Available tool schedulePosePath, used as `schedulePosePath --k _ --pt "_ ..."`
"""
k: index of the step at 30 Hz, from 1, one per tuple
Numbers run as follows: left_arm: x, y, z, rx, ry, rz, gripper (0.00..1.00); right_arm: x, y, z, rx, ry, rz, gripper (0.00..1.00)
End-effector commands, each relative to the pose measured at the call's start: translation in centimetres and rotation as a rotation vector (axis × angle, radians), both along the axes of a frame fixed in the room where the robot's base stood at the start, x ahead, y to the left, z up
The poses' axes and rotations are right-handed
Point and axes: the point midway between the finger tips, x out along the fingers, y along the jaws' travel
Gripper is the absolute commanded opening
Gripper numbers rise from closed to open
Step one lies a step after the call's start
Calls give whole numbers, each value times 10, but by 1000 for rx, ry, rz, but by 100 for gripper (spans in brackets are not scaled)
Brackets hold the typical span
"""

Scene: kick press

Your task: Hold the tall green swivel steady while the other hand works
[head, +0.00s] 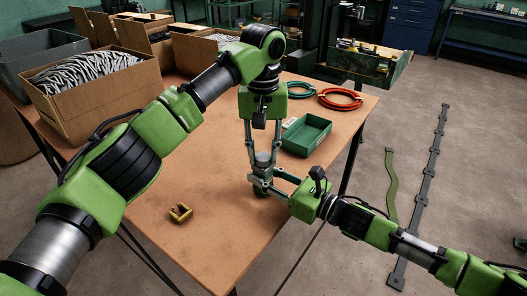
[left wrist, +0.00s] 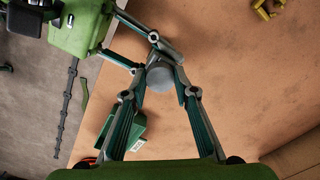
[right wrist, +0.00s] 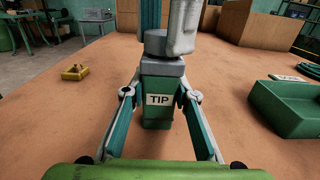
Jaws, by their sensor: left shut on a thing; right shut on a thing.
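The tall green swivel stands upright on the table. In the right wrist view its green lower body (right wrist: 158,120) bears a "TIP" label, with grey parts stacked above. In the head view its grey top (head: 263,158) shows between my fingers; from the left wrist that round top (left wrist: 160,78) is seen from above. My left gripper (head: 262,160) reaches down from above and is shut on the grey upper part. My right gripper (head: 264,184) comes in low from the right and is shut on the green body. The fingers hide parts of the swivel.
A green tray (head: 318,133) lies behind the swivel, with green (head: 300,88) and red (head: 340,98) coils beyond. A brass U-shaped piece (head: 180,213) lies at front left. A cardboard box (head: 95,100) of grey parts stands at back left. The front of the table is mostly clear.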

Motion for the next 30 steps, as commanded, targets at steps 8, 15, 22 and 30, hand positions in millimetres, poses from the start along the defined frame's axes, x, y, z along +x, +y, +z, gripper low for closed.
schedulePosePath --k 8,15,22,30 --pt "1 1 0 0 -1 -518 12 0 0 0 0 0 -1 0" --pt "2 2 -1 0 0 -970 12 0 0 0 0 0 0 0" --pt "3 3 -1 1 -1 -1404 12 0 0 0 0 0 0 0" --pt "5 3 -1 1 -2 -1918 12 0 0 0 -1 -1 1 0"
